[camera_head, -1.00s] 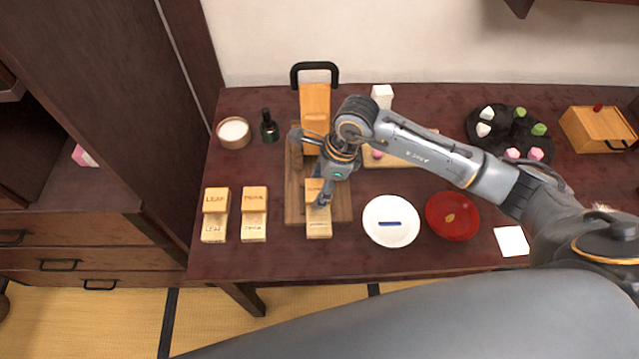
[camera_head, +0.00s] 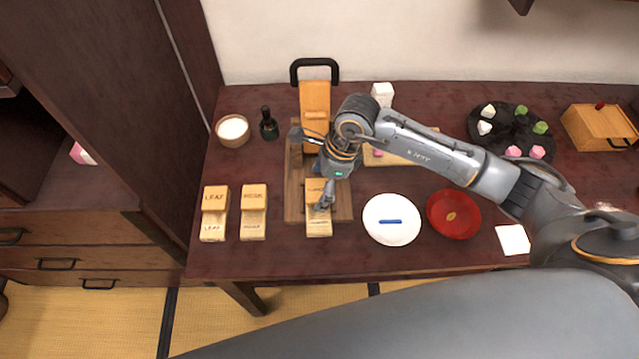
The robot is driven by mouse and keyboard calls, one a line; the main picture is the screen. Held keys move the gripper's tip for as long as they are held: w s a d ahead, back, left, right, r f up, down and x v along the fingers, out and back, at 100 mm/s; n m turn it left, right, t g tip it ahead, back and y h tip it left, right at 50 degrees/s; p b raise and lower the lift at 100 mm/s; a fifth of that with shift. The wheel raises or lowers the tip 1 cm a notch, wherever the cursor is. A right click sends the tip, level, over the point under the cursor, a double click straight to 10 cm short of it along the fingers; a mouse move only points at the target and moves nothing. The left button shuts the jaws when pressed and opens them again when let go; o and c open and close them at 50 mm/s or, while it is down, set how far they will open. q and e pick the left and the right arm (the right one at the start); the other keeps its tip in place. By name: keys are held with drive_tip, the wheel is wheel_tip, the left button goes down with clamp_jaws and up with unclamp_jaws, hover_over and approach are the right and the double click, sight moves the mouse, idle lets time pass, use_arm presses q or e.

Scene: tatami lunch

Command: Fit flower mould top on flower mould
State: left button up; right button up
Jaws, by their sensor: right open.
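The flower mould top (camera_head: 314,187) is a small light-wood block with dark lettering. It is at the front of a brown wooden board, directly behind the visible part of the paler flower mould (camera_head: 319,226). Their edges look lined up side to side, but I cannot tell whether the top is fully seated. My right gripper (camera_head: 325,199) is open, with its fingers low over the right side of the top and partly covering it. Whether a finger touches the wood is unclear. My left gripper is not in view.
Leaf (camera_head: 213,231) and second lettered (camera_head: 253,226) mould pairs stand left. A white plate (camera_head: 376,232) with a blue item and a red plate (camera_head: 469,222) lie right. The brown board (camera_head: 293,205) lies under my right wrist; a tall wooden piece (camera_head: 315,95) stands behind.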

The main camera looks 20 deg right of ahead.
drive_tip(key=w+v, duration=0.1)
drive_tip(key=v, duration=1)
drive_tip(key=shift+s+r, duration=0.4)
drive_tip(key=shift+s, duration=0.1)
drive_tip(key=shift+d, duration=0.1)
